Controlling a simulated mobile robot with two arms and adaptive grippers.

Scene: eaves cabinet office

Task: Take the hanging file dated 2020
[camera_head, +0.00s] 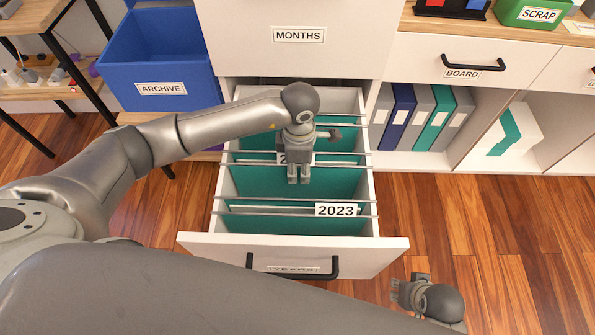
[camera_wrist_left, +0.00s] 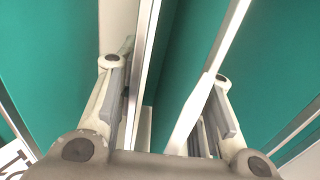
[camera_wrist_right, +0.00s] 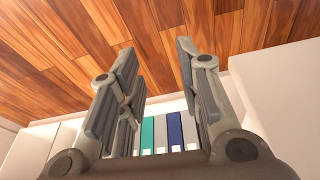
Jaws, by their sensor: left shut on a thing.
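The open YEARS drawer (camera_head: 385,243) holds several green hanging files on metal rails. The front file's label reads 2023 (camera_head: 336,210). Further back, a second label (camera_head: 282,158) shows only a leading "2"; my left gripper covers the rest. My left gripper (camera_head: 299,180) points down into the drawer at that label, shut on a hanging file. In the left wrist view, pale file rails (camera_wrist_left: 150,60) run between its fingers. I cannot read which year it holds. No label reading 2020 is legible. My right gripper (camera_head: 405,292) is open and empty, right of the drawer front.
A blue ARCHIVE bin (camera_head: 160,60) stands left of the drawer. The shut MONTHS drawer (camera_head: 298,60) is above. Binders (camera_head: 420,115) stand on a shelf at right, under the BOARD drawer (camera_head: 462,60). A green SCRAP box (camera_head: 540,14) sits on top. The floor at right is clear.

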